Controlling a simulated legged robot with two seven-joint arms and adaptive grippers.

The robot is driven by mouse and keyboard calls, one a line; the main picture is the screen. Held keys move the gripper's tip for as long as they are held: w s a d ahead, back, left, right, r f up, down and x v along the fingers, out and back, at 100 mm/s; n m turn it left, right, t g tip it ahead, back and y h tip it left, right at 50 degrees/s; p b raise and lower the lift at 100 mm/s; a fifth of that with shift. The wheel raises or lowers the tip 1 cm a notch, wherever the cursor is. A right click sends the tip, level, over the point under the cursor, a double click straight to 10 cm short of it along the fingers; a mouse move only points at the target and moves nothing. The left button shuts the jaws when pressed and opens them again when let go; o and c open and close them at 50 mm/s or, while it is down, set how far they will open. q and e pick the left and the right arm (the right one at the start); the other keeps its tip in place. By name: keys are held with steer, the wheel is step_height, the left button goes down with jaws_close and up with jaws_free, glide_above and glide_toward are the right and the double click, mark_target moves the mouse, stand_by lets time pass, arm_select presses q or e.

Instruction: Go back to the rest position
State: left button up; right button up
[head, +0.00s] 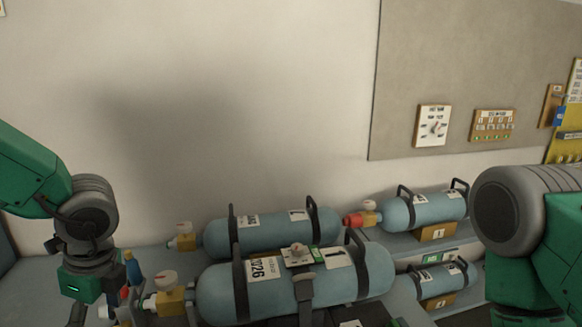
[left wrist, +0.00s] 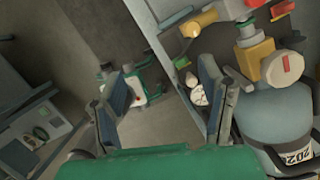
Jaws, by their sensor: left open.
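My left gripper (head: 88,312) points down at the lower left of the head view, beside the brass valve ends of the nearest blue cylinders; its fingertips are cut off by the picture's edge. In the left wrist view its two fingers (left wrist: 165,90) stand wide apart with nothing held between them. A blue cylinder (left wrist: 245,105) with a brass valve (left wrist: 258,60) lies just right of the fingers there. My right arm shows at the right edge of the head view, but its gripper is out of the picture.
A large cylinder (head: 225,293) lies in front, another (head: 320,229) behind it. Two more cylinders, upper (head: 432,211) and lower (head: 432,283), rest on shelves at right. A grey board (head: 420,60) with small panels is on the wall. Space above the cylinders is clear.

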arm_select(q)
steer(key=s+a+f+m+t+y, duration=0.15)
steer(key=s+f+m, duration=0.25)
steer(key=f+m, duration=0.8)
steer(key=s+a+f+m+t+y, duration=0.1)
steer(key=s+a+f+m, duration=0.35)
steer(key=m, duration=1.35)
steer(key=s+d+f+m+g+h, duration=0.1)
steer(key=s+d+f+m+h, duration=0.3)
steer(key=s+m, duration=0.55)
steer(key=s+d+f+m+g+h, duration=0.15)
steer(key=s+d+f+m, duration=0.4)
steer(key=m, duration=0.75)
step_height(320, 180, down, 16)
steer(key=w+m+b, duration=0.1)
steer(key=b, duration=1.5)
steer(key=shift+w+t, duration=0.15)
steer(key=shift+t, duration=0.15)
arm_select(e)
step_height(320, 180, down, 16)
steer(key=shift+s+r, duration=0.15)
steer(key=shift+s, duration=0.05)
